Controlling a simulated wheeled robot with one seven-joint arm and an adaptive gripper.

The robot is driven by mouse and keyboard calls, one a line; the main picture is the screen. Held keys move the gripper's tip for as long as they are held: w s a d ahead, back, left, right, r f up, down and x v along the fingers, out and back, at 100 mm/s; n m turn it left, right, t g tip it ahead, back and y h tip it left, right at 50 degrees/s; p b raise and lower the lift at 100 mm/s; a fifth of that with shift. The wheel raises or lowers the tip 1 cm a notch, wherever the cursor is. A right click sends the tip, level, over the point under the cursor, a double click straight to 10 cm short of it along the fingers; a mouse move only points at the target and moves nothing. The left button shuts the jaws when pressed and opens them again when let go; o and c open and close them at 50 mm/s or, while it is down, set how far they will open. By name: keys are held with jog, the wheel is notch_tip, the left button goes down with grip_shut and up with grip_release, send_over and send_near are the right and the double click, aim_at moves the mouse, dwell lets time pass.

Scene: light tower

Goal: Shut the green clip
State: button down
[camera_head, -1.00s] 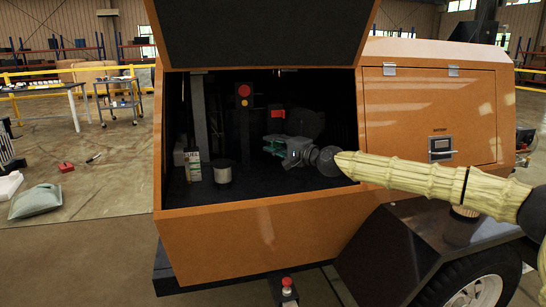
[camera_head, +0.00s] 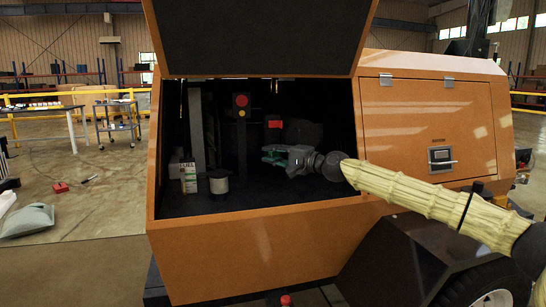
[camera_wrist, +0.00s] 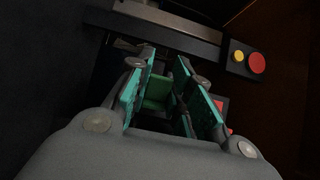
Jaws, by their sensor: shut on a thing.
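My gripper (camera_head: 271,156) is inside the open compartment of the orange machine, towards its right side. Its two fingers with teal pads also show in the wrist view (camera_wrist: 173,72). They are shut on the green clip (camera_wrist: 157,94), a green piece between the pads. Much of the clip is hidden by the fingers and shadow. In the head view I cannot tell the clip apart from the teal pads.
A red and yellow button panel (camera_head: 241,106) stands at the back, with a red block (camera_head: 275,124) above my gripper. A white-and-dark spool (camera_head: 219,183) and a labelled carton (camera_head: 188,178) stand to the left. The raised lid (camera_head: 260,35) hangs over the opening.

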jog(key=shift+f, duration=0.1)
jog(key=c, duration=1.3)
grip_release()
jog(key=shift+d, duration=0.1)
jog(key=v, duration=1.1)
jog(key=shift+s+d, duration=0.3)
